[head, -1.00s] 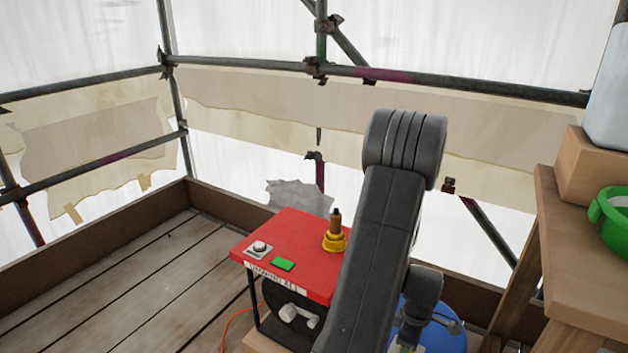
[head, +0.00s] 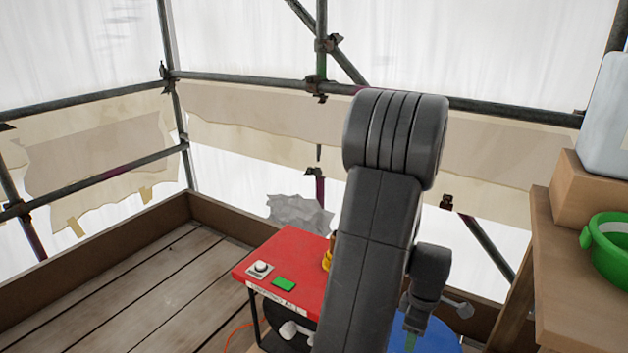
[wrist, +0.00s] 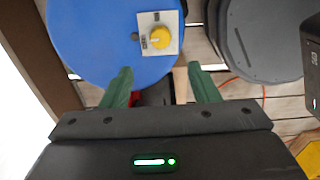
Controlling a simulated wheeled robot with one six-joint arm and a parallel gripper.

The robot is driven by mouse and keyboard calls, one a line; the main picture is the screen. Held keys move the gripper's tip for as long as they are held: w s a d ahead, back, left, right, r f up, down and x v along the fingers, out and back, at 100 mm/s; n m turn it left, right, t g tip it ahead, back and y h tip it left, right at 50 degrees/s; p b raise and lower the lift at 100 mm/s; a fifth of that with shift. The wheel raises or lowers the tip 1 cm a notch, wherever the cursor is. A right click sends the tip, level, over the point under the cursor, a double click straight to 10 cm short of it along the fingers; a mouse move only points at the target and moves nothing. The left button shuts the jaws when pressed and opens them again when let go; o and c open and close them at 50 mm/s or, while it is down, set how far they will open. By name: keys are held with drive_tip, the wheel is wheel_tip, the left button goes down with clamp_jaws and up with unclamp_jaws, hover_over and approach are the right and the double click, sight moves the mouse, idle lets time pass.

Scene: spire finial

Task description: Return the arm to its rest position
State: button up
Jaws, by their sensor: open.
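My arm (head: 375,240) rises through the middle of the head view, its dark elbow at the top and its wrist folded down at the lower right. My gripper (wrist: 162,85) shows in the wrist view as two green fingers set well apart, with nothing held between them. In the head view only a bit of green finger shows, low beside the arm. Beyond the fingers is a blue round top (wrist: 85,40) carrying a pale plate with a yellow knob (wrist: 159,37). The blue top also shows in the head view (head: 437,338), partly behind my wrist.
A red-topped machine (head: 285,255) with a green button stands left of my arm; its yellow fitting (head: 327,262) is mostly hidden. A wooden bench (head: 575,310) with a green tub (head: 608,250) stands right. Scaffold poles cross behind. The plank floor at left is clear.

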wheel_tip(320, 180, down, 14)
drive_tip(key=b, duration=0.5)
drive_tip(key=shift+r, duration=0.25)
drive_tip(key=shift+r+m, duration=0.3)
drive_tip(key=shift+m, duration=0.1)
drive_tip(key=shift+r+m, duration=0.1)
drive_tip(key=shift+m, duration=0.3)
drive_tip(key=m+b, duration=0.1)
drive_tip(key=m, duration=0.5)
drive_tip(key=shift+m, duration=0.4)
drive_tip(key=m, duration=0.5)
drive_tip(key=shift+b, duration=0.4)
drive_tip(key=m, duration=0.4)
drive_tip(key=shift+m+b, duration=0.3)
drive_tip(key=shift+b, duration=0.1)
drive_tip(key=shift+r, duration=0.1)
